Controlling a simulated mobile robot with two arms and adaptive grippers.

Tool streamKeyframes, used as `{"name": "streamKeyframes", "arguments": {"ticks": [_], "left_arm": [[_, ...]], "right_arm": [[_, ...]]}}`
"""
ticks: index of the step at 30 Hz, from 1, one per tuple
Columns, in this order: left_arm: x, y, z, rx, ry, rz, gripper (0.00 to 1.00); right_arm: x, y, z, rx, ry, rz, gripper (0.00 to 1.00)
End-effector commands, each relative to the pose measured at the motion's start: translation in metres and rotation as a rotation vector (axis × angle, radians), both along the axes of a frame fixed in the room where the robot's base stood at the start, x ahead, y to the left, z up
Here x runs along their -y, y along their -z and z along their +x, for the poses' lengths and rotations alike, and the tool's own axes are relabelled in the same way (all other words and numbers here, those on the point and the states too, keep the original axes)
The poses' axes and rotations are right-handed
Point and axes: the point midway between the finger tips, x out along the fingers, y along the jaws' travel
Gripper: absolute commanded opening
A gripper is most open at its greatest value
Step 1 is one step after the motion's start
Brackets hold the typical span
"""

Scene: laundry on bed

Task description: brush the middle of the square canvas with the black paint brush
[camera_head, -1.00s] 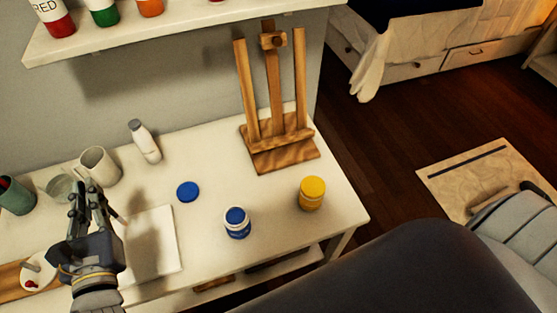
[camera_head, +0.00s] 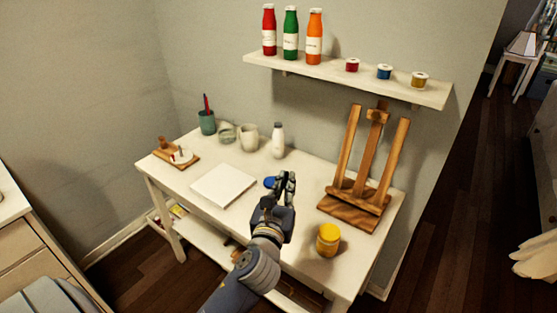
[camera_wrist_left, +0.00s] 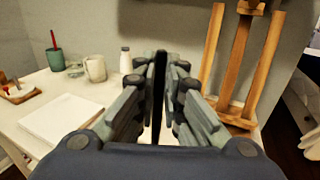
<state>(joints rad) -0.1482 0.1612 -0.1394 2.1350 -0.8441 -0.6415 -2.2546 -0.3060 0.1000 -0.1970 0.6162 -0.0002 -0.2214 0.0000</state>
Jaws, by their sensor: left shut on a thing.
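The white square canvas (camera_head: 224,185) lies flat on the white table, left of my left gripper; it also shows at the left of the wrist view (camera_wrist_left: 62,120). My left gripper (camera_head: 287,183) is over the table's middle, between the canvas and the easel. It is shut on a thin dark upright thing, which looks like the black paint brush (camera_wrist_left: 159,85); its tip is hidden. A blue lid (camera_head: 269,182) shows just beside the gripper. My right gripper is out of view.
A yellow jar (camera_head: 328,240) and a wooden easel (camera_head: 355,210) stand right of the gripper. A cup with brushes (camera_head: 207,123), a glass (camera_head: 226,133), a mug (camera_head: 248,138) and a white bottle (camera_head: 278,142) line the back. A shelf (camera_head: 430,94) with paints hangs above.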

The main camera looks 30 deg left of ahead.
Motion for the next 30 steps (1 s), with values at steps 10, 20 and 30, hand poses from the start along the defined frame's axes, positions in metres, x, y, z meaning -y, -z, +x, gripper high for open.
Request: {"name": "streamKeyframes", "arguments": {"ticks": [10,20,30], "left_arm": [[-0.08,-0.034,0.048,0.003,-0.261,-0.001,0.0],[-0.084,-0.022,0.048,0.001,-0.274,-0.002,0.0],[-0.084,0.0,0.048,0.001,-0.273,-0.002,0.0]], "right_arm": [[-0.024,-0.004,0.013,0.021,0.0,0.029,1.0],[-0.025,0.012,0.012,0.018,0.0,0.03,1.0],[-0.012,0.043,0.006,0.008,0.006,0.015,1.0]]}}
